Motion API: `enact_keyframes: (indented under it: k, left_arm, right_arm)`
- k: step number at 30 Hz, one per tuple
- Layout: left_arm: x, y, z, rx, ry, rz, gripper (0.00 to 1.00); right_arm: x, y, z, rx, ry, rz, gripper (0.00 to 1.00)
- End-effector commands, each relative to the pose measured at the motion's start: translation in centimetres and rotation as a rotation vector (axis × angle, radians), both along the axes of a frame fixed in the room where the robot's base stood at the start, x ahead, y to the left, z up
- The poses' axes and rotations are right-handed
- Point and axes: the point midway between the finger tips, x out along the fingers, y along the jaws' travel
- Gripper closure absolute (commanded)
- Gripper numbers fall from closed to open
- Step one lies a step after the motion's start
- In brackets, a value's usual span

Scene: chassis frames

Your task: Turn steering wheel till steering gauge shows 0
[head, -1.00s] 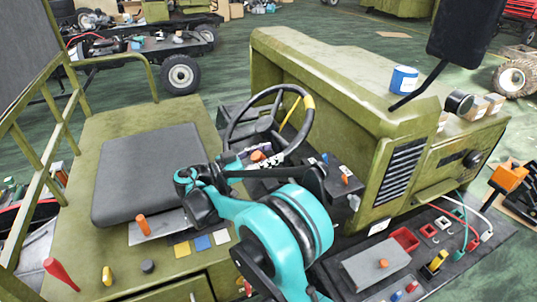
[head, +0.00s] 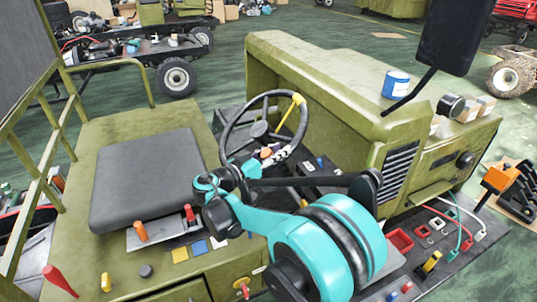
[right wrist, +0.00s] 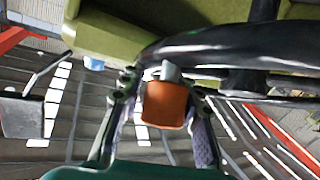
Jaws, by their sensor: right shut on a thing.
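The dark steering wheel (head: 228,137) stands in front of the black seat (head: 150,180), with a yellow mark (head: 298,99) on its rim at the upper right. An orange knob (head: 266,152) sits on the near side of the rim. My right gripper (head: 262,160) is at this knob. In the right wrist view, the gripper (right wrist: 165,92) has its fingers on both sides of the orange knob (right wrist: 165,106), shut on it, beside the dark wheel rim (right wrist: 230,45). I cannot make out the steering gauge or its reading. My left gripper is not in view.
The green hood (head: 320,75) rises beyond the wheel, with a blue can (head: 396,84) on it. A red lever (head: 189,212) and an orange lever (head: 141,231) stand by the seat. A dark panel with a red tray (head: 400,240) lies at the right.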

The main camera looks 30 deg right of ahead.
Motion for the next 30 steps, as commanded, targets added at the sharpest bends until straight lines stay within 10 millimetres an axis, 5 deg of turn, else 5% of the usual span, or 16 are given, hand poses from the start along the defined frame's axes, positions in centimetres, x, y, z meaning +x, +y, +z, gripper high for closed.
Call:
enact_keyframes:
  k: [6,16,17,19,30]
  left_arm:
    - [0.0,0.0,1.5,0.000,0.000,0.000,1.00]
    - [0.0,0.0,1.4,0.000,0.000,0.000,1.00]
    - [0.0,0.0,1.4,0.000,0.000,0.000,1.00]
    - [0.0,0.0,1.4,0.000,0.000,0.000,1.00]
    - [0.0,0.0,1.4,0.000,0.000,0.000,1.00]
  right_arm:
    - [0.2,-1.6,1.3,0.008,0.078,0.120,1.00]
    - [0.4,-1.6,1.2,0.009,0.087,0.138,1.00]
    - [0.4,-1.6,1.2,0.009,0.087,0.138,0.63]
    - [0.4,-1.6,1.2,0.009,0.086,0.137,0.49]
    - [0.1,-1.2,1.3,0.007,0.087,0.133,0.49]
